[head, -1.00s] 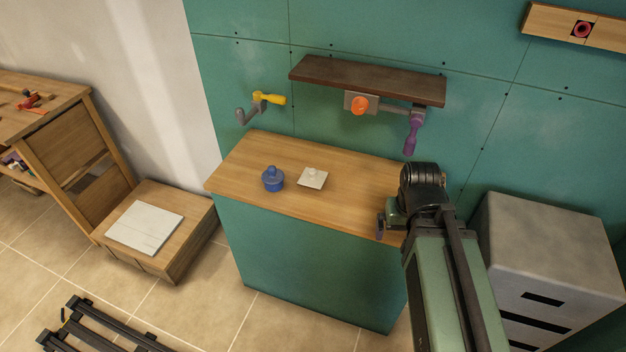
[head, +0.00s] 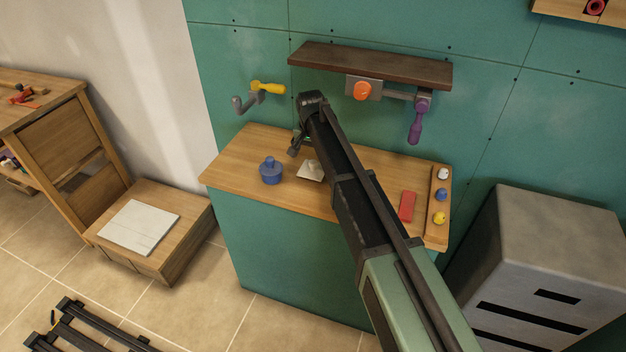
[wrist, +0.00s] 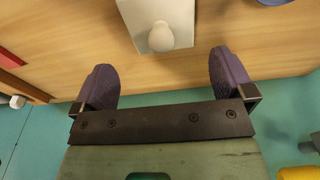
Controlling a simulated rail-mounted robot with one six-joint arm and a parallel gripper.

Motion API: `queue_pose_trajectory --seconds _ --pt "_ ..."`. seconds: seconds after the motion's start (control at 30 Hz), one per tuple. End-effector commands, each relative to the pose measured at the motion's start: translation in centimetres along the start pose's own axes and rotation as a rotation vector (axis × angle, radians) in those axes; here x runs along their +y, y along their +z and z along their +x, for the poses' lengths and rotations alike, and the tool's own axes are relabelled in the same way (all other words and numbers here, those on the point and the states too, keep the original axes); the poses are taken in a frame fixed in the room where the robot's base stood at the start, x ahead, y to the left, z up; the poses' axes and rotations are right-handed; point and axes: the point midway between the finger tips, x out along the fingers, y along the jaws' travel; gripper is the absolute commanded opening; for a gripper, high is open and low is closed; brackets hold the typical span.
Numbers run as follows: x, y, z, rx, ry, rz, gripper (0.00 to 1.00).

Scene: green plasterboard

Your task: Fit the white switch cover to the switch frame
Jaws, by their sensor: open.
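A pale white square plate with a round knob, which looks like the white switch cover (head: 308,174), lies flat on the wooden counter. In the wrist view this cover (wrist: 181,12) is at the top, knob towards me. My gripper (wrist: 163,76) is open and empty, with its two purple-grey fingers spread wide and the cover lying beyond and between them, apart from both. In the head view my gripper (head: 296,148) is just behind the cover, partly hidden by my arm. I cannot pick out the switch frame with certainty.
A blue lidded pot (head: 271,171) stands left of the cover. A red block (head: 407,206) and a wooden tray (head: 436,234) with white, blue and yellow knobs are at the right. A dark shelf (head: 370,66), yellow-handled crank (head: 266,88) and purple-handled lever (head: 416,122) are on the wall.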

Motion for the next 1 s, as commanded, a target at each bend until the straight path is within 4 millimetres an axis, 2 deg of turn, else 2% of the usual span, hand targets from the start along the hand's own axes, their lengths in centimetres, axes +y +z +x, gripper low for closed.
queue_pose_trajectory --seconds 0.03,0.23,0.5,0.77,1.0 --pt "0.0 0.1 1.8 0.000 0.000 0.000 1.00" --pt "0.0 0.1 2.0 0.000 0.000 -0.001 1.00" --pt "-0.2 0.3 7.0 0.000 0.000 -0.001 1.00" --pt "-0.2 0.2 6.7 0.000 0.000 -0.001 1.00" --pt "-0.2 0.2 6.7 0.000 0.000 -0.001 0.63"
